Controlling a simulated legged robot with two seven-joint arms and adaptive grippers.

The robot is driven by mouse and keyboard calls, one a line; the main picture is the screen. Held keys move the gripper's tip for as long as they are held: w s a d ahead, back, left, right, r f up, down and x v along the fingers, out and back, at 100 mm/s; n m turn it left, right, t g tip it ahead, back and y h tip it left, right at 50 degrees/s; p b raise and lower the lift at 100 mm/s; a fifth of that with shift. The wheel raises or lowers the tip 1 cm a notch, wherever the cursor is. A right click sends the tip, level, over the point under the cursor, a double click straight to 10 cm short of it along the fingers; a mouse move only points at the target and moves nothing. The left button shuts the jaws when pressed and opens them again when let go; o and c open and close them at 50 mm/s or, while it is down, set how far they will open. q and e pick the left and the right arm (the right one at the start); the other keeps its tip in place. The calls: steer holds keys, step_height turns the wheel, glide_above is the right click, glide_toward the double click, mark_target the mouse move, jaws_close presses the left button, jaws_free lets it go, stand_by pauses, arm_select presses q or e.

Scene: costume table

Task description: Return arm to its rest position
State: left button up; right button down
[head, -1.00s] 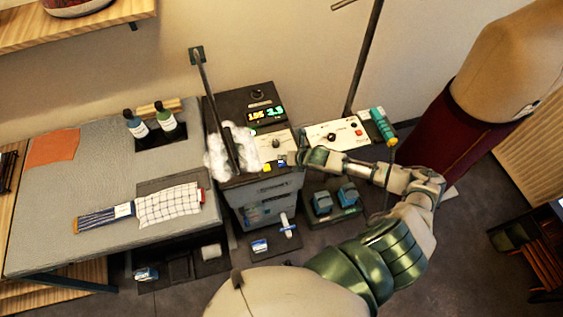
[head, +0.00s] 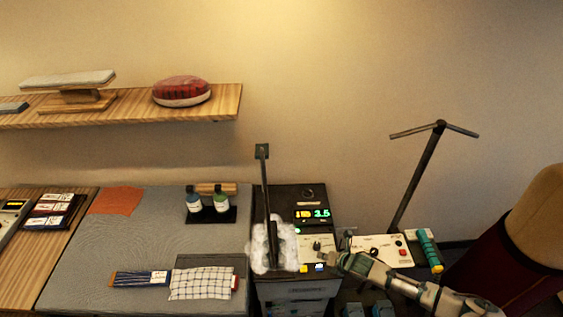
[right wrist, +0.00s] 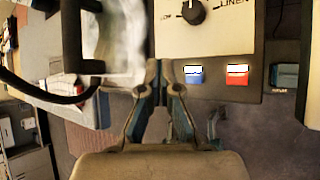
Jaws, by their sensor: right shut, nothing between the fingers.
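My right arm reaches in from the lower right in the head view. My right gripper (head: 345,260) is shut and empty, at the right front edge of the dark station with the steam cloud. In the right wrist view its fingertips (right wrist: 160,75) are together, just before a pale control panel (right wrist: 208,30) with a dial. I cannot tell whether the fingers touch the panel. My left gripper does not show.
White vapour (head: 272,247) surrounds an upright dark rod on the station. A second white panel (head: 378,250) stands right of it, near a tall pole (head: 415,180) and a dress form (head: 520,245). The grey table (head: 150,235) bears bottles and checked cloth. A shelf (head: 215,105) hangs above.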

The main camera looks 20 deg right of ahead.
steer(key=shift+a, duration=0.1)
steer(key=s+a+f+m+g, duration=0.2)
steer(key=s+a+m, duration=1)
steer(key=a+m, duration=0.15)
steer(key=s+d+r+m+g+h, duration=0.2)
steer(key=s+d+m+g+h, duration=0.15)
steer(key=s+m, duration=1.15)
step_height(320, 180, down, 30)
steer(key=b, duration=0.5)
steer(key=s+d+f+g+b, duration=0.1)
steer(key=s+d+f+b, duration=0.1)
steer(key=s+f, duration=0.7)
steer(key=s+d+f+g+b, duration=0.1)
steer(key=s+d+f+b, duration=0.1)
steer(key=s+f, duration=0.8)
step_height(320, 180, down, 3)
steer(key=shift+f, duration=0.15)
